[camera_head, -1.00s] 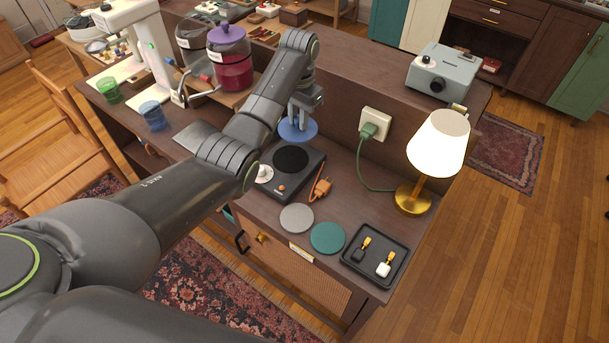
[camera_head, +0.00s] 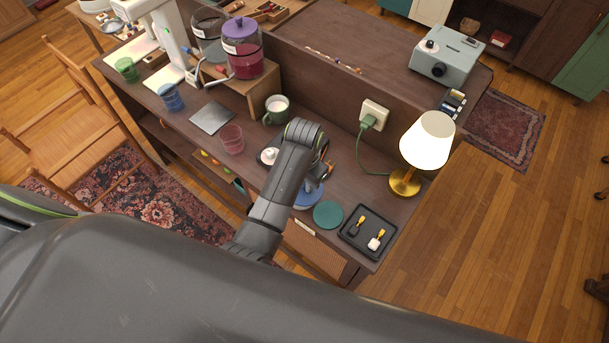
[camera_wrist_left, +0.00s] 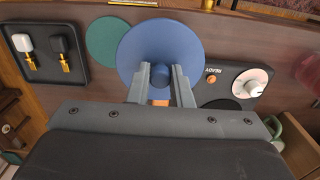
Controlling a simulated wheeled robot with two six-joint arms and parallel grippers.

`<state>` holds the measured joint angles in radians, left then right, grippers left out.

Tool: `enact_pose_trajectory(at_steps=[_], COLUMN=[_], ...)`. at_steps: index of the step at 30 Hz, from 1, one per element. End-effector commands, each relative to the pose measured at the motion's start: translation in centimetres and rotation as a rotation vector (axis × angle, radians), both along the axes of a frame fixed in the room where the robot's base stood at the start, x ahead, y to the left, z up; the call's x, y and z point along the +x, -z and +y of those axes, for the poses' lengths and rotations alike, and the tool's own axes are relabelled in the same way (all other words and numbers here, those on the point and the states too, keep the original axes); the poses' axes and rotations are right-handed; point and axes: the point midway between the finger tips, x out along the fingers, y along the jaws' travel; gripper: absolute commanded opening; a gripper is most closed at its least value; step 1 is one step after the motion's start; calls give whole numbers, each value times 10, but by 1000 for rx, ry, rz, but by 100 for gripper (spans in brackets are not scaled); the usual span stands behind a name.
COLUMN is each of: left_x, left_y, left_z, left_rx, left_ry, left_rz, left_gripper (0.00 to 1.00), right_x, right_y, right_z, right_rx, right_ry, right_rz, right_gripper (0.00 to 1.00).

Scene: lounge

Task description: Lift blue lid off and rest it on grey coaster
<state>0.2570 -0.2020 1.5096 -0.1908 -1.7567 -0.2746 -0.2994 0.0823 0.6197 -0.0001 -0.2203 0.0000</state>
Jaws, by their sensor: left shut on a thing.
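My left gripper (camera_head: 311,184) is shut on the knob of the round blue lid (camera_head: 308,198). The lid also shows in the left wrist view (camera_wrist_left: 132,55), with the knob between the two fingers (camera_wrist_left: 161,76). It is level, beside the teal coaster (camera_head: 328,214), whose edge it partly overlaps in the wrist view. The grey coaster is hidden, with the lid covering its place; I cannot tell whether the lid touches it. A green mug (camera_head: 276,108) with white contents stands uncovered farther back. My right gripper is not in view.
A black hot plate with a white dial (camera_wrist_left: 250,83) is beside the lid, mostly behind my arm in the head view. A black tray (camera_head: 367,233) with two small items and a lit lamp (camera_head: 427,143) stand to the right. A pink glass (camera_head: 232,139) stands left.

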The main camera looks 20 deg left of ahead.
Motion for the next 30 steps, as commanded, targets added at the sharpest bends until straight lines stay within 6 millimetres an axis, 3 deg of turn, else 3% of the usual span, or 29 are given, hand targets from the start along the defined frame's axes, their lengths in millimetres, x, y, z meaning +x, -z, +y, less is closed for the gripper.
enact_pose_trajectory(at_steps=[15,30], left_x=[0,0], left_y=[52,58], left_z=[0,0], left_rx=[0,0], left_ry=[0,0], left_rz=[1,0], left_gripper=[0,0], right_x=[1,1], right_y=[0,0], right_z=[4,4], right_rx=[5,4], right_ry=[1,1], right_rz=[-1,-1], right_gripper=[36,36])
